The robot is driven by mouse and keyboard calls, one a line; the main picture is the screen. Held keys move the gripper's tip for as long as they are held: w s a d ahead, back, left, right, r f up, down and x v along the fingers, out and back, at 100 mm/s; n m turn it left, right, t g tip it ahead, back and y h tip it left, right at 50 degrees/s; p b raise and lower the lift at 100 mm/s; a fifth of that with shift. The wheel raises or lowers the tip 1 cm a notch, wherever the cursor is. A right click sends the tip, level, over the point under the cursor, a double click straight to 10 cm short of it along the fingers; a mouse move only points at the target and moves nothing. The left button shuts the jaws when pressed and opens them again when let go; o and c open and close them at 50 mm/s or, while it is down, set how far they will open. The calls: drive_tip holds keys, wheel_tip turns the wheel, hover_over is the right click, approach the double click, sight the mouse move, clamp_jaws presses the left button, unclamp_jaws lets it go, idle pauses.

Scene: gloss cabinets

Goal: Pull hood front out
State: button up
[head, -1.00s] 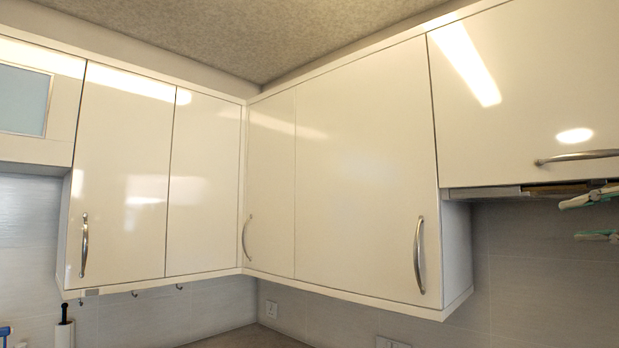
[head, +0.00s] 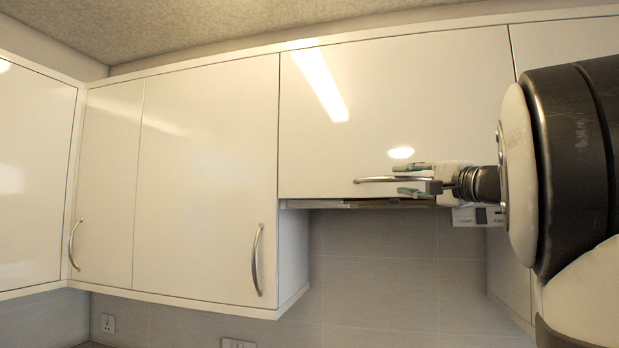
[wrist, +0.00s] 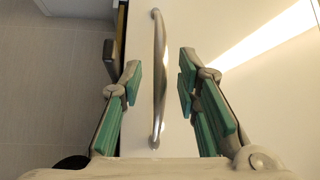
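The hood front is the white gloss panel (head: 350,110) above the open wall space, with a silver bow handle (head: 375,180) along its lower edge. In the wrist view the handle (wrist: 158,75) stands between the two green-padded fingers of my gripper (wrist: 160,85). The fingers are open, one on each side of the bar, with a gap visible on both sides. In the head view my gripper (head: 412,181) is at the handle's right part, one finger above it and one below. The panel looks closed, flush with its neighbours.
A closed cabinet door (head: 205,180) with an upright handle (head: 257,260) is left of the hood. The hood's underside (head: 350,204) shows as a thin strip with a white control box (head: 478,216). Below is free space before the tiled wall (head: 370,260).

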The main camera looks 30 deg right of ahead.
sight(397, 180)
drive_tip(key=shift+w+d+r, duration=0.1)
drive_tip(key=shift+w+r, duration=0.05)
drive_tip(key=shift+w, duration=0.85)
drive_tip(key=shift+w+d+r, duration=0.1)
drive_tip(key=shift+w+r, duration=0.05)
drive_tip(key=shift+w, duration=0.85)
drive_tip(key=shift+a, duration=0.1)
drive_tip(key=shift+c, duration=0.2)
clamp_jaws()
